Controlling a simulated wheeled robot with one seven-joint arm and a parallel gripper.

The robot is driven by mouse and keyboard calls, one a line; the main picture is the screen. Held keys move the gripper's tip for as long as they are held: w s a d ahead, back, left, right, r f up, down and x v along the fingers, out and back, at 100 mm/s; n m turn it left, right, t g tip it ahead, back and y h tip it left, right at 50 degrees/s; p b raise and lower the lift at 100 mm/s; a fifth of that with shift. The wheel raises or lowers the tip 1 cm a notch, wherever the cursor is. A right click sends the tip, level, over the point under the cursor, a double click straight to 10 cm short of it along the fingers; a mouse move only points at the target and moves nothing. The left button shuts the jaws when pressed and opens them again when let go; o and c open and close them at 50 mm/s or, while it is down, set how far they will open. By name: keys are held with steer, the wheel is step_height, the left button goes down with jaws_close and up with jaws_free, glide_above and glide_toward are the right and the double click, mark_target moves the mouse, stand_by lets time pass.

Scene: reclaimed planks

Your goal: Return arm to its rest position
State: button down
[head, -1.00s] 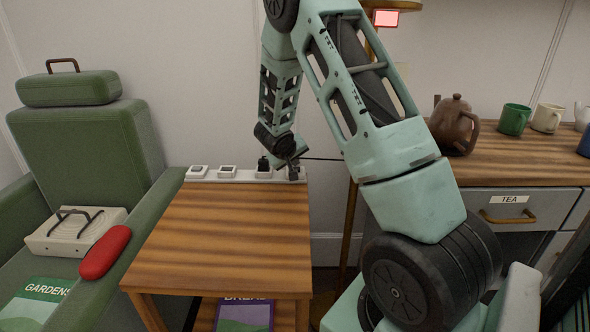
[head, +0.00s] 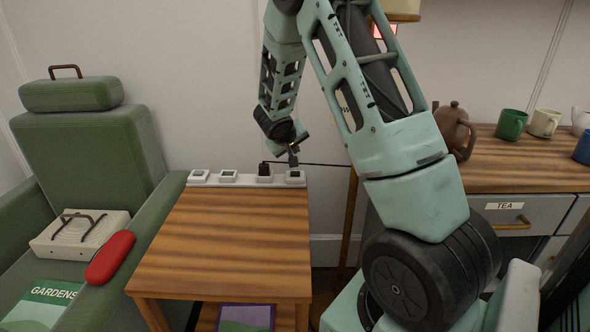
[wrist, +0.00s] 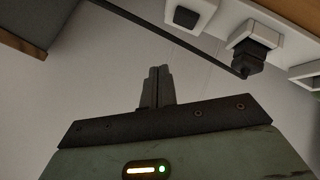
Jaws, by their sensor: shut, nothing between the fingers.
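My gripper (head: 293,158) hangs just above the right end of a white power strip (head: 229,179) at the back edge of the small wooden table (head: 225,240). Its fingers are shut with nothing between them, and they also show shut in the wrist view (wrist: 157,88). A black plug (head: 264,169) sits in one socket of the strip, left of the gripper, with a dark cord running off to the right. The plug also shows in the wrist view (wrist: 252,50), apart from the fingers.
A green armchair (head: 95,150) stands at left, with a white box (head: 80,234) and a red case (head: 109,258) on it. At right, a wooden-topped cabinet (head: 490,180) bears a brown teapot (head: 453,128) and several mugs. A lamp (head: 400,8) stands behind my arm.

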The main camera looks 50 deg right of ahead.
steer(key=shift+r, duration=0.1)
stand_by(0.5)
steer(key=s+a+r+n+y, duration=0.1)
steer(key=s+a+n+y, duration=0.1)
steer(key=a, duration=0.7)
steer(key=s+a+r+n+y, duration=0.1)
steer(key=s+a, duration=0.2)
steer(key=a, duration=0.7)
steer(key=s+a+r+n+y, duration=0.2)
steer(key=a, duration=0.7)
steer(key=s+a+r+n+g+y, duration=0.3)
steer(key=s+a+n, duration=0.5)
steer(key=s+a, duration=1.4)
step_height(320, 180, up, 20)
steer(key=d+y+p, duration=0.1)
steer(key=d+p, duration=0.1)
steer(key=p, duration=1.9)
steer(key=shift+s+f+m, duration=0.2)
steer(key=shift+s+m, duration=0.2)
steer(key=shift+s, duration=0.05)
steer(key=shift+d, duration=0.1)
